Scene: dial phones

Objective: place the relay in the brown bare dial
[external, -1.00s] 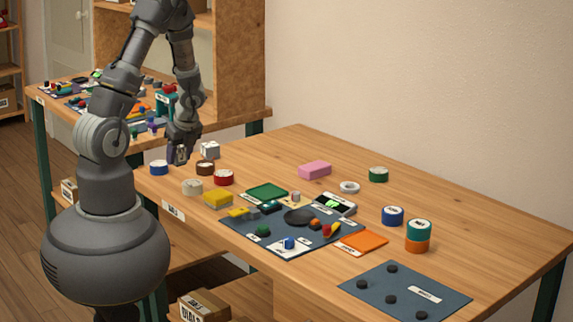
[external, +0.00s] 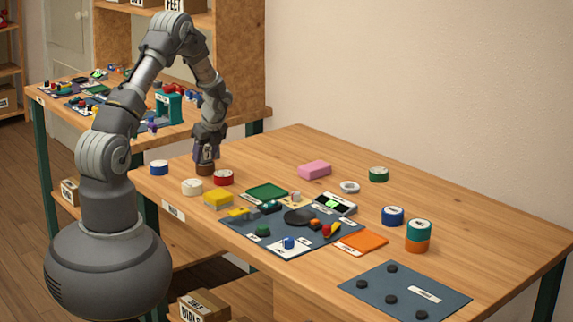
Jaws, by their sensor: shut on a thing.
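My gripper (external: 206,157) is in the external view at the left end of the table, pointing down and shut on a small pale grey block, the relay (external: 207,153). The fingers hide most of the relay. The brown bare dial (external: 205,169), a short round drum, stands on the table directly below the fingers. The gripper and relay cover the dial's top. I cannot tell whether the relay touches the dial or is just above it.
Near the brown dial are a red dial (external: 223,177), a cream dial (external: 192,187) and a blue dial (external: 159,168).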

